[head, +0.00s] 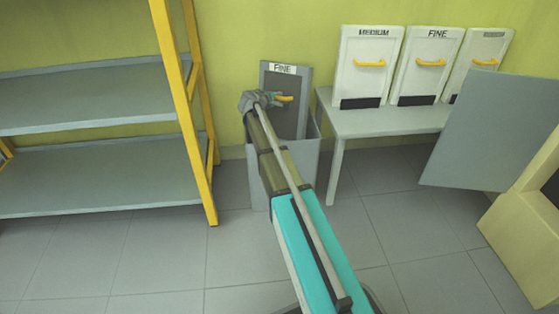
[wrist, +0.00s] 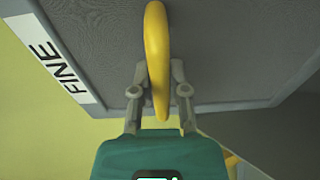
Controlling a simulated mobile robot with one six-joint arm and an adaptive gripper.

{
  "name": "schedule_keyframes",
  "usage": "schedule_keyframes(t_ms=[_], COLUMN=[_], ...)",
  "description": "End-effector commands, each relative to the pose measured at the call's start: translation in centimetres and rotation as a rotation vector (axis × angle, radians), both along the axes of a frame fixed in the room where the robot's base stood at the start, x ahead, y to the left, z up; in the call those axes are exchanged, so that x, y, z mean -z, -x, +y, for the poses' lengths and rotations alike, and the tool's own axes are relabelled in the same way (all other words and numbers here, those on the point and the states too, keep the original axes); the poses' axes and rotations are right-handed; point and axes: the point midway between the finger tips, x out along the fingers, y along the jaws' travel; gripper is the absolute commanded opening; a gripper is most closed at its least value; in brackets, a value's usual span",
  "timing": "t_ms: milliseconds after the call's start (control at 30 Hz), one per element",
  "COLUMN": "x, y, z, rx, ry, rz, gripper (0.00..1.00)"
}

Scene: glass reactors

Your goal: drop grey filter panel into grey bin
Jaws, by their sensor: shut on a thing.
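The grey filter panel (head: 290,118) has a "FINE" label on top and a yellow handle. It stands upright over the grey bin (head: 307,165), with its lower part behind the bin's front rim. Whether it touches the bin's floor is hidden. My gripper (head: 272,99) is at the panel's handle, and in the wrist view my gripper (wrist: 159,90) has its fingers on both sides of the yellow handle (wrist: 157,50), shut on it. The grey panel face (wrist: 220,50) fills much of the wrist view. My arm covers part of the bin in the head view.
A white table (head: 385,122) to the right carries white panels labelled "MEDIUM" (head: 367,60) and "FINE" (head: 428,62), plus a third. A grey shelf rack (head: 100,180) with yellow posts stands left. A grey open door-like plate (head: 490,130) juts in at right. Floor in front is clear.

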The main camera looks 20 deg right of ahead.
Motion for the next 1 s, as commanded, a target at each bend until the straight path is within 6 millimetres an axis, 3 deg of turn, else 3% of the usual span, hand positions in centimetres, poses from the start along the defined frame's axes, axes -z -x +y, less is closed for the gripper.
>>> schedule_keyframes(t_ms=[333,367,567,1000], x=[0.09,0.09,0.09,0.01], y=[0.01,0.01,0.02,0.04], z=[-0.07,-0.07,-0.09,-0.15], rx=[0.001,0.001,0.001,0.002], ry=[0.001,0.001,0.001,0.001], rz=[0.000,0.000,0.000,0.000], gripper=[0.00,0.22,0.60,0.61])
